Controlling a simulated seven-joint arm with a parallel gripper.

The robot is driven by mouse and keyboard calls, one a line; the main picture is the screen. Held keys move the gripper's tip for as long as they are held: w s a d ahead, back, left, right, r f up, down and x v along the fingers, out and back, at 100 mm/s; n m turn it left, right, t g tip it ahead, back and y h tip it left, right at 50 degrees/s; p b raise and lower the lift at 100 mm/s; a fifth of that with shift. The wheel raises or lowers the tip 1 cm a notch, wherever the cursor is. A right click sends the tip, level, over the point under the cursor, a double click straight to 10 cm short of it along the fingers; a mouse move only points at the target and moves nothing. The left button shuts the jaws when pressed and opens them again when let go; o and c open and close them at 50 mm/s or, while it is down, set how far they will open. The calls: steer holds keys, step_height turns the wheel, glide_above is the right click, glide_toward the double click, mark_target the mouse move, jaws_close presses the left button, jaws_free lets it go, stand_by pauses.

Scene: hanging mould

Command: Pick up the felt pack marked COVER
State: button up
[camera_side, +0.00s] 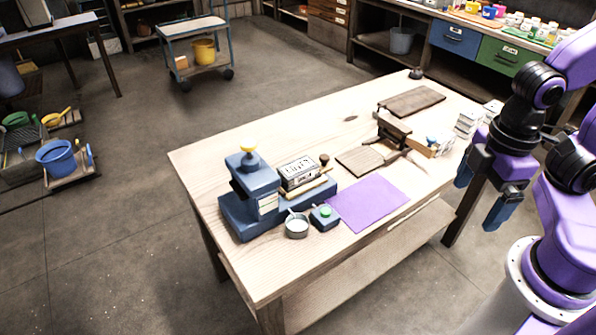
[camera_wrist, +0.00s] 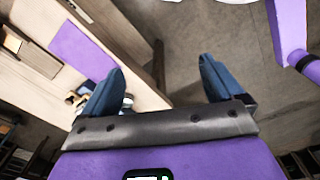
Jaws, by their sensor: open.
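My gripper (camera_side: 482,195) is open and empty, off the table's right end in the side view. Its two blue fingers stand wide apart in the wrist view (camera_wrist: 162,72), with floor between them. Two pale stacked packs, a nearer one (camera_side: 467,123) and a farther one (camera_side: 492,108), stand at the table's right end, beside my arm. Their markings are too small to read, so I cannot tell which says COVER. Small pale items (camera_wrist: 128,101) show beside the left finger in the wrist view, partly hidden by it.
The wooden table (camera_side: 230,160) holds a blue press (camera_side: 262,195) with a lettered block (camera_side: 298,172), a purple sheet (camera_side: 368,203), a round tin (camera_side: 297,226) and a green-buttoned box (camera_side: 324,216). Brown boards (camera_side: 412,101) lie near the packs. The table's front right is clear.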

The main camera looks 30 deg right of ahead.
steer(key=n, duration=0.5)
glide_above(298, 167)
step_height(298, 167, down, 2)
step_height(298, 167, down, 17)
steer(key=shift+r, duration=0.15)
